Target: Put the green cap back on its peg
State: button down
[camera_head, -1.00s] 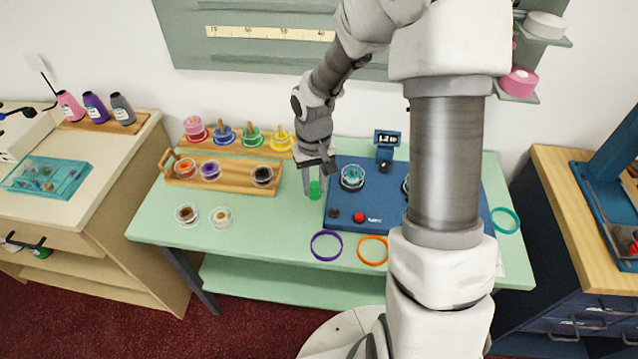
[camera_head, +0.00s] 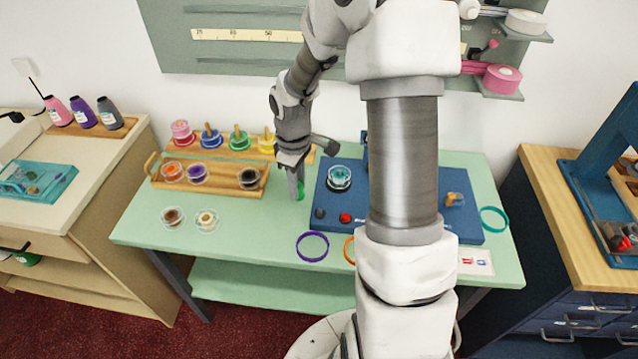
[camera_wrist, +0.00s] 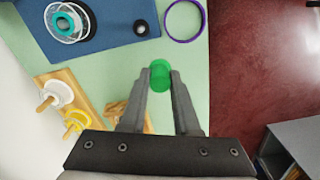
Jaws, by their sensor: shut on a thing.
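My gripper (camera_wrist: 158,78) is shut on the green cap (camera_wrist: 159,76), a small, slightly see-through green piece held between the fingertips. In the head view my gripper (camera_head: 297,190) and the cap (camera_head: 300,192) are over the counter, left of the blue machine base. A wooden rack at the back of the counter carries pegs on coloured discs. The green-disc peg (camera_head: 239,140) stands there with bare wood on top, behind and left of my gripper. The red one has a pink piece on it.
A wooden tray (camera_head: 216,180) with several bobbins lies between my gripper and the peg rack. Beside it are the blue peg (camera_head: 210,138) and yellow peg (camera_head: 267,141). The blue base (camera_head: 335,210) is at right; a purple ring (camera_head: 312,246) lies in front.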

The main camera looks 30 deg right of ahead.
jog(key=d+f+n+b, duration=0.1)
jog(key=d+n+b, duration=0.1)
jog(key=d+n, duration=0.4)
jog(key=b, duration=0.5)
send_over(320, 210)
notch_tip(320, 210, down, 6)
jog(key=shift+r, duration=0.1)
dwell(0.7)
jog(key=shift+f+b, duration=0.55)
jog(key=shift+f, duration=0.55)
jog(key=c, duration=0.6)
grip_release()
jog(key=shift+o, duration=0.2)
